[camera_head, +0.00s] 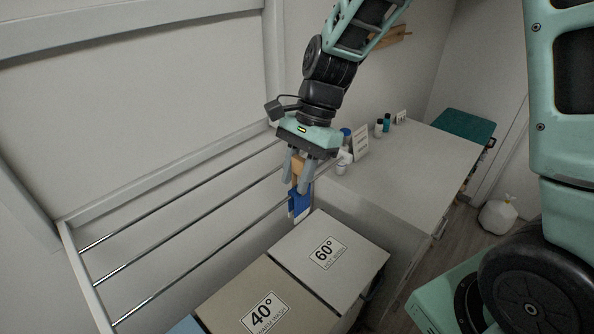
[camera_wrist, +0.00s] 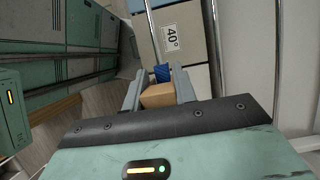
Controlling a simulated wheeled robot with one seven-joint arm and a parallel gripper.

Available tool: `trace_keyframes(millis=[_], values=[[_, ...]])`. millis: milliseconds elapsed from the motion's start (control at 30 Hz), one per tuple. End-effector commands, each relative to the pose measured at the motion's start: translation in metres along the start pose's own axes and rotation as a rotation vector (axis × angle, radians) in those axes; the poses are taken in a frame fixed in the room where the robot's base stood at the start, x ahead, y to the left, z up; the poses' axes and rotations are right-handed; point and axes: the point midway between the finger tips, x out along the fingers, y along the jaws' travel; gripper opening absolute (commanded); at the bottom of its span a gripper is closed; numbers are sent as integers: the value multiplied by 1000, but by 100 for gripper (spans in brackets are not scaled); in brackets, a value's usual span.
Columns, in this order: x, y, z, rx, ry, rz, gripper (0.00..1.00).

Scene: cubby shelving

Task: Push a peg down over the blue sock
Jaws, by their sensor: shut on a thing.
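The blue sock (camera_head: 299,203) hangs at the right end of the metal drying rods. Its lower part looks white in the head view. In the wrist view a blue patch of the sock (camera_wrist: 162,73) shows just beyond my fingertips. My gripper (camera_head: 299,181) is directly above the sock, pointing down. It is shut on a tan wooden peg (camera_head: 298,166), which also shows between the fingers in the wrist view (camera_wrist: 158,96). The peg's lower end is hidden, so I cannot tell whether it touches the sock.
Metal rods (camera_head: 190,220) run along the left wall. Below stand a box marked 60° (camera_head: 345,275) and a box marked 40° (camera_head: 235,295). A white counter (camera_head: 415,165) at the right carries small bottles (camera_head: 386,122) and a sign (camera_head: 361,142). A white bag (camera_head: 498,215) lies on the floor.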

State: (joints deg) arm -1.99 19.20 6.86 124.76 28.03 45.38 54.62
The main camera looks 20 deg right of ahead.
Motion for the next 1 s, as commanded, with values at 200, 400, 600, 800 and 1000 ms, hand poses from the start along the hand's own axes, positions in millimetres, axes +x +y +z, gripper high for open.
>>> trace_keyframes(millis=[200,400,600,800,1000], values=[[12,0,-5,0,0,1,6],[20,0,-8,0,0,1,6],[26,0,-11,-1,0,1,6],[26,0,-11,-1,0,0,6],[26,0,-11,-1,0,0,41]])
